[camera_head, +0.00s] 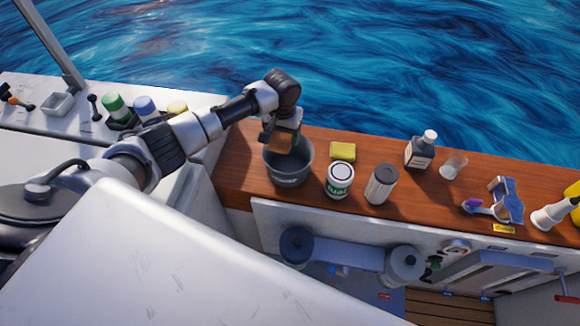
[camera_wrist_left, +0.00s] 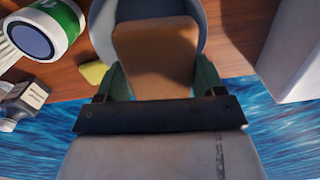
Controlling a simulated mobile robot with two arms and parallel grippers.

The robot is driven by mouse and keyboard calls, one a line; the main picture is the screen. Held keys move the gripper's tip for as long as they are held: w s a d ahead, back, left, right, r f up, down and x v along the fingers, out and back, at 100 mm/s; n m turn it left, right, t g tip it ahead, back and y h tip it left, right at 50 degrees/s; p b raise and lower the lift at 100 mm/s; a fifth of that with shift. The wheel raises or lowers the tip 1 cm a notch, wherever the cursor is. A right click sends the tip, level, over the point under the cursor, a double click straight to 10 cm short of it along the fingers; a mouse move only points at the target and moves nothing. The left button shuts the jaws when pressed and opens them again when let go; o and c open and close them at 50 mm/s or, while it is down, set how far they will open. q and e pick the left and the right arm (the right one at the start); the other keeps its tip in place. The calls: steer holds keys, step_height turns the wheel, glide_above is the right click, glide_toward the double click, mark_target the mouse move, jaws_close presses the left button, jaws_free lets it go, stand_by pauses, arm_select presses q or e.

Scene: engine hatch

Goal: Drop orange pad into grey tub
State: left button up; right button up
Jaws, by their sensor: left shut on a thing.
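The grey tub (camera_head: 289,171) stands on the wooden ledge at its left end. My left gripper (camera_head: 282,138) is over the tub, pointing down, shut on the orange pad (camera_head: 280,143). The pad hangs at the tub's mouth; how far it reaches inside I cannot tell. In the left wrist view the orange pad (camera_wrist_left: 154,58) sits between the green fingers of my left gripper (camera_wrist_left: 160,80), with the tub's rim (camera_wrist_left: 103,20) behind it. The tub's inside is mostly hidden by the pad. My right gripper is in neither view.
Right of the tub on the wooden ledge (camera_head: 240,160) stand a white-green can (camera_head: 339,180), a yellow sponge (camera_head: 343,151), a grey-lidded canister (camera_head: 382,184), a dark bottle (camera_head: 420,150) and a clear cup (camera_head: 453,166). A blue cloth (camera_head: 508,200) lies farther right. Water lies beyond the ledge.

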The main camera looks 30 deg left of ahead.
arm_select(q)
steer(key=o, duration=0.9)
step_height(320, 180, up, 11)
steer(key=b, duration=0.1)
steer(key=shift+f, duration=0.2)
stand_by(0.3)
